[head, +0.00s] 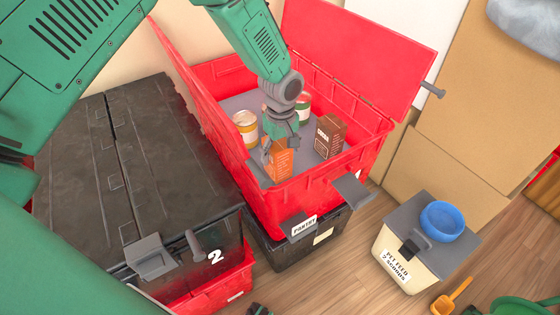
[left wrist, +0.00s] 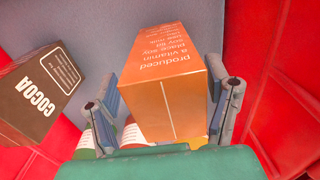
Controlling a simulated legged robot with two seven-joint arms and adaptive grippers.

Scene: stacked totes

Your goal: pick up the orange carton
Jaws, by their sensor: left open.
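The orange carton (head: 279,164) stands inside the red tote (head: 270,206), near its front wall. In the left wrist view the carton (left wrist: 166,85) shows printed text on its side. My left gripper (head: 280,146) reaches down into the tote over the carton. In the left wrist view the left gripper's fingers (left wrist: 166,98) are open, one on each side of the carton, with a gap at least on the left. The lower part of the carton is partly hidden. My right gripper is not in view.
A brown cocoa carton (head: 329,136) stands right of the orange carton. Two cans, one yellowish (head: 246,128) and one red and green (head: 303,108), stand behind. The tote's red lid (head: 350,50) is open. A dark-lidded tote (head: 140,180) is on the left, a pet feed bin (head: 402,270) on the right.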

